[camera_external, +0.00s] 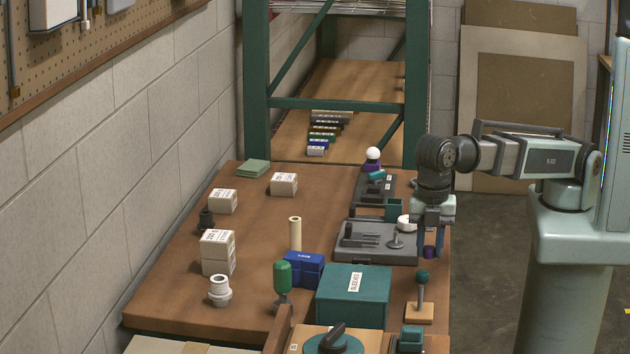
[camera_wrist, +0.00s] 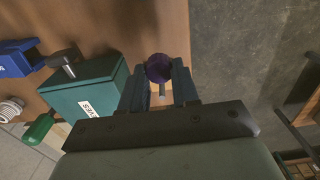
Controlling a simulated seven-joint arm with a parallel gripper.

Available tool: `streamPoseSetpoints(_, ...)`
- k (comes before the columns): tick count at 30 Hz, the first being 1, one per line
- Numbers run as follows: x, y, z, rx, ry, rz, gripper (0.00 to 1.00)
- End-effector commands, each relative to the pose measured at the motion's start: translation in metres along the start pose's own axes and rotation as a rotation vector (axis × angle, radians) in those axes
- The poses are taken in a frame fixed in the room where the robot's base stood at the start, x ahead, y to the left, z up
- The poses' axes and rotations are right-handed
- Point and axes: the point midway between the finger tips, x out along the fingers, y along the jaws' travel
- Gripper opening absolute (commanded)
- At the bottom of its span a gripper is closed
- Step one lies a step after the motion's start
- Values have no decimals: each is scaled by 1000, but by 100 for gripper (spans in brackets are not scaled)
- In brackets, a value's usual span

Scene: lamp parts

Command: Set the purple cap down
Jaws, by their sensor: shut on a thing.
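In the external view my gripper (camera_external: 431,240) points down at the right edge of the wooden table (camera_external: 262,235), and the purple cap (camera_external: 429,252) shows low between the fingers. The cap appears held above the surface; the exact gap beneath it cannot be told.
A grey fixture tray (camera_external: 385,255) lies just left of my gripper. A teal box (camera_external: 353,300) and a green-knobbed post on a wooden base (camera_external: 419,313) stand nearer the camera. A blue bin (camera_external: 303,269) is further left. The table's left middle has free room.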

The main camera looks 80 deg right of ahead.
Motion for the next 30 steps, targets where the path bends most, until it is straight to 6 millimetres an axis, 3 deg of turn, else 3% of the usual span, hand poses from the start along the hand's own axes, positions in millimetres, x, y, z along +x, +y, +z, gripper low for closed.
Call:
streamPoseSetpoints(5, -11, 1, -1, 0, 1, 1, 2)
streamPoseSetpoints(14, -56, 1, -1, 0, 2, 1, 2)
streamPoseSetpoints(23, -56, 71, 17, 160, -1, 0, 2)
streamPoseSetpoints(30, -59, 146, 47, 337, -1, 1, 2)
